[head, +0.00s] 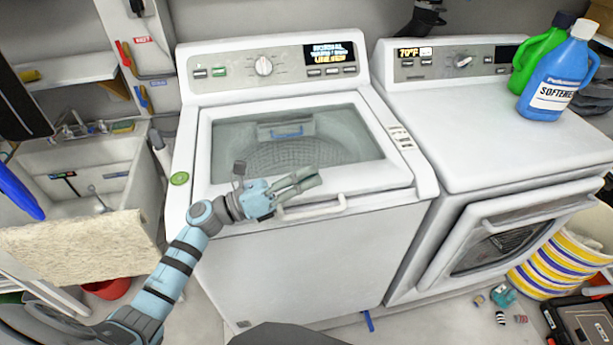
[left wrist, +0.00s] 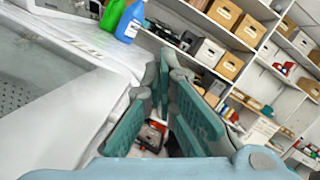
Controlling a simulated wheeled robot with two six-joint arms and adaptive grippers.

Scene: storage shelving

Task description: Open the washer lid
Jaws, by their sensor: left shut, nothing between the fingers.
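The white top-loading washer (head: 300,265) stands in the middle of the head view. Its lid (head: 392,173), with a large clear window, lies down over the drum. A pale handle (head: 312,210) sits at the lid's front edge. My left gripper (head: 314,178) is over the front part of the lid, just above and behind the handle, fingers pointing right. It is shut with nothing in it. In the left wrist view, the gripper (left wrist: 165,75) is close up and part of the washer lid (left wrist: 65,85) shows at left. My right gripper is not in view.
A dryer (head: 500,140) stands to the right, with a blue softener bottle (head: 556,85) and a green bottle (head: 538,55) on top. A utility sink (head: 90,165) with a beige towel (head: 80,245) is at left. A striped basket (head: 560,262) stands at lower right.

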